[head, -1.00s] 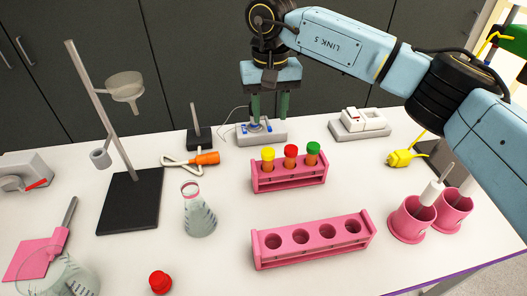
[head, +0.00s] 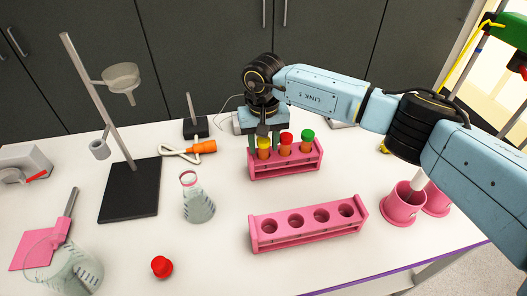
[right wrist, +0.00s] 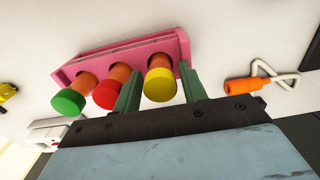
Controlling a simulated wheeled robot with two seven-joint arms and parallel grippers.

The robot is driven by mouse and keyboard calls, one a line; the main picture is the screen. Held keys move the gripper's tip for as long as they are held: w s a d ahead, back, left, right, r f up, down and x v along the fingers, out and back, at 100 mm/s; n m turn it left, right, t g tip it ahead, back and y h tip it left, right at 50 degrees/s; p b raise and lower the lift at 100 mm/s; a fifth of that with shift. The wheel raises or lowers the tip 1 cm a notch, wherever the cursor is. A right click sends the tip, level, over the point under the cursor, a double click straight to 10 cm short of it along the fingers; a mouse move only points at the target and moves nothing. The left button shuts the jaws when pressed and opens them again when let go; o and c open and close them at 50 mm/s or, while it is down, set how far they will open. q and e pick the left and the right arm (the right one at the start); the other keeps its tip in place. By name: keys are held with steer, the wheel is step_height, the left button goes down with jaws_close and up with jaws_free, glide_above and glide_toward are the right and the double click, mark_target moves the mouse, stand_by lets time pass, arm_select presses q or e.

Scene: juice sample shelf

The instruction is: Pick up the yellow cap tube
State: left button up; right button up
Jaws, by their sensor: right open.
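The yellow cap tube (head: 264,146) stands in the left slot of the back pink rack (head: 290,166), beside a red cap tube (head: 285,139) and a green cap tube (head: 307,138). My right gripper (head: 264,142) is open at the yellow cap tube. In the right wrist view the yellow cap (right wrist: 160,86) lies between the two green fingers (right wrist: 160,92), with gaps visible at its sides. The red cap (right wrist: 109,94) is just outside one finger. The left gripper is not in view.
An empty pink rack (head: 307,227) stands in front. An Erlenmeyer flask (head: 197,199) and a ring stand (head: 128,190) are to the left. Pink cups (head: 402,207) stand at right. A red cap (head: 161,267) lies near the front edge.

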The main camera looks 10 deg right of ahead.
steer(key=shift+f, duration=0.1)
steer(key=c, duration=0.7)
steer(key=shift+c, duration=0.2)
